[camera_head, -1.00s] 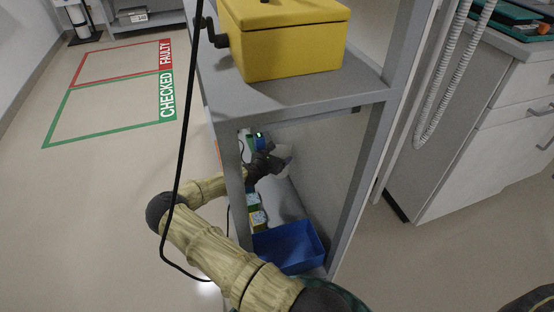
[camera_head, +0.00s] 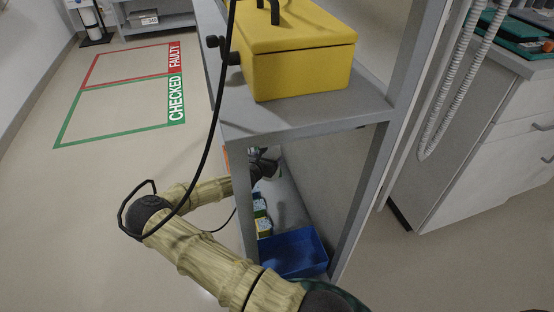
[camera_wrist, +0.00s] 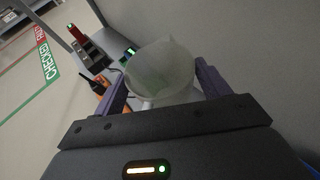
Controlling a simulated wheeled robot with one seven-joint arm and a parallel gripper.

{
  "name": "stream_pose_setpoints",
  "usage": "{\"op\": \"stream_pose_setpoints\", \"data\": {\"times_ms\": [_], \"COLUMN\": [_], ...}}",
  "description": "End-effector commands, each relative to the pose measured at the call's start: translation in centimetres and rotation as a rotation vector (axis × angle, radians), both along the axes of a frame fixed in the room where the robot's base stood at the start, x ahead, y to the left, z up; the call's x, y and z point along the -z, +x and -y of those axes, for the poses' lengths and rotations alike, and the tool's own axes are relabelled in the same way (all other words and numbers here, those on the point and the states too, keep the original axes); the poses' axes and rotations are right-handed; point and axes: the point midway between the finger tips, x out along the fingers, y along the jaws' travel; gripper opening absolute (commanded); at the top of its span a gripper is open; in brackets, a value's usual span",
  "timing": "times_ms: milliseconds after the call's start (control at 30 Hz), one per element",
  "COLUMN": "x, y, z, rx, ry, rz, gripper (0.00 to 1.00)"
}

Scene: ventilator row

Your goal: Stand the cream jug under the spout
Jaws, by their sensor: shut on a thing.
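The cream jug (camera_wrist: 162,72), a pale translucent vessel, sits between the two fingers of my gripper (camera_wrist: 163,86) in the wrist view. The fingers close on it from both sides and its wide open mouth faces the camera. In the head view my gripper (camera_head: 263,166) is inside the lower bay of the grey shelf unit (camera_head: 290,128). There the jug is mostly hidden by the gripper and the shelf frame. I cannot make out a spout in either view, nor tell whether the jug touches the shelf surface.
A yellow box (camera_head: 300,62) stands on the shelf above. A blue bin (camera_head: 294,253) and small cartons (camera_head: 262,220) are in the lower bay. The wrist view shows a device with a lit display (camera_wrist: 128,56) and a red-topped item (camera_wrist: 76,34) beyond the jug. A black cable (camera_head: 212,130) hangs near my arm.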

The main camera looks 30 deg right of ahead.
Motion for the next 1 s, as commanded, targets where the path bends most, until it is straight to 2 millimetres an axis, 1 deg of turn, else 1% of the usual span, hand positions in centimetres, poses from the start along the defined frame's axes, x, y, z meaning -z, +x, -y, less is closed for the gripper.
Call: {"op": "stream_pose_setpoints", "data": {"times_ms": [33,67,100,267,300,400,500,600,667,1000], "x": [-2.8,-3.8,-5.1,-9.8,-10.9,-13.4,-15.0,-15.7,-15.9,-15.7], "y": [-0.1,-0.3,-0.5,-2.2,-2.9,-4.7,-6.3,-7.3,-7.6,-7.6], "z": [-2.3,-3.6,-5.3,-12.1,-13.8,-17.6,-20.5,-22.1,-22.5,-22.6], "rx": [-0.053,-0.086,-0.131,-0.310,-0.355,-0.459,-0.538,-0.584,-0.597,-0.599], "ry": [0.001,0.001,0.001,0.001,0.000,-0.001,0.001,0.000,0.001,0.000], "rz": [0.001,0.002,0.001,-0.001,-0.002,-0.001,-0.001,0.000,0.001,0.001], "gripper": [0.41,0.41,0.41,0.41,0.41,0.41,0.41,0.41,0.41,0.41]}}
